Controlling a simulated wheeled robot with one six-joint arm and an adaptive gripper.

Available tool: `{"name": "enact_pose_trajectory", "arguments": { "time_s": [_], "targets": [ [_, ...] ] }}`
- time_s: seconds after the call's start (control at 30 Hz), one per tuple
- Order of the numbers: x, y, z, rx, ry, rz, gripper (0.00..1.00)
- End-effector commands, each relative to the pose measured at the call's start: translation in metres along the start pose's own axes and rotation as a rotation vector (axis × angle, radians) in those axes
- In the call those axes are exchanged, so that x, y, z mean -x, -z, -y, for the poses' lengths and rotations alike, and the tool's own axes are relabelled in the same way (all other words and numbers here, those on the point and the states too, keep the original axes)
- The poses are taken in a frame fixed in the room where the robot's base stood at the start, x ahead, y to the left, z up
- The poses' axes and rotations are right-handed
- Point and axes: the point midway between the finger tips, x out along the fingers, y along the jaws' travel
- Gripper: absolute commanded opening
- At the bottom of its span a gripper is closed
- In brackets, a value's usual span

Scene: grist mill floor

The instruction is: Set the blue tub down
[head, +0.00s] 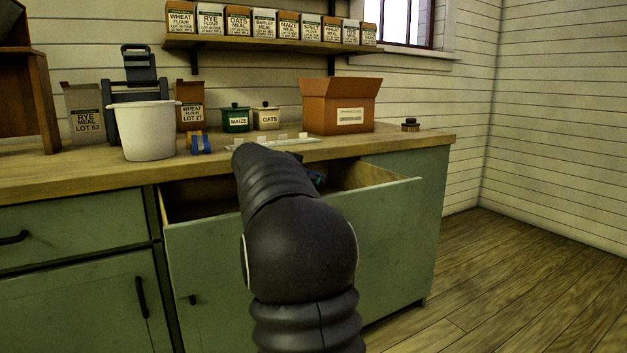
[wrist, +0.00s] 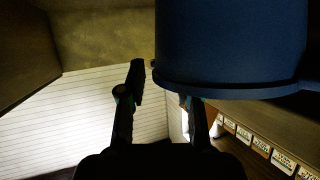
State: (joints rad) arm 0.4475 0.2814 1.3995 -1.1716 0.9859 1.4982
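The blue tub (wrist: 230,45) fills the upper right of the wrist view, with its rim low in the picture and a handle at right. My gripper (wrist: 160,85) straddles the tub's wall at the rim. One finger is outside, at the wall's left edge; the other passes behind the near wall, its tip hidden. The grip looks shut on the wall, though contact is partly hidden. In the head view my arm hides the gripper and most or all of the tub. A small blue patch (head: 317,180) shows beside my arm at the open drawer; what it is is unclear.
The wooden counter (head: 60,172) holds a white bucket (head: 147,135), a green maize pot (head: 236,120), a cream oats pot (head: 266,118) and a cardboard box (head: 340,107). An open drawer (head: 385,215) juts out below. Flour bags (head: 238,22) line the shelf above.

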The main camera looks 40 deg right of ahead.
Motion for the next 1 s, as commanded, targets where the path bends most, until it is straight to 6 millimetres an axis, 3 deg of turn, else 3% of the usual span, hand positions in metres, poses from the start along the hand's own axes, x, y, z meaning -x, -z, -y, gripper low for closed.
{"name": "enact_pose_trajectory", "arguments": {
  "time_s": [0.27, 0.7, 1.0],
  "targets": [
    [0.023, 0.001, 0.001, -0.001, 0.004, -0.001, 0.33],
    [0.104, 0.001, 0.001, -0.001, 0.003, -0.001, 0.33],
    [0.12, 0.0, 0.0, 0.0, 0.0, 0.0, 0.33]
  ]
}}
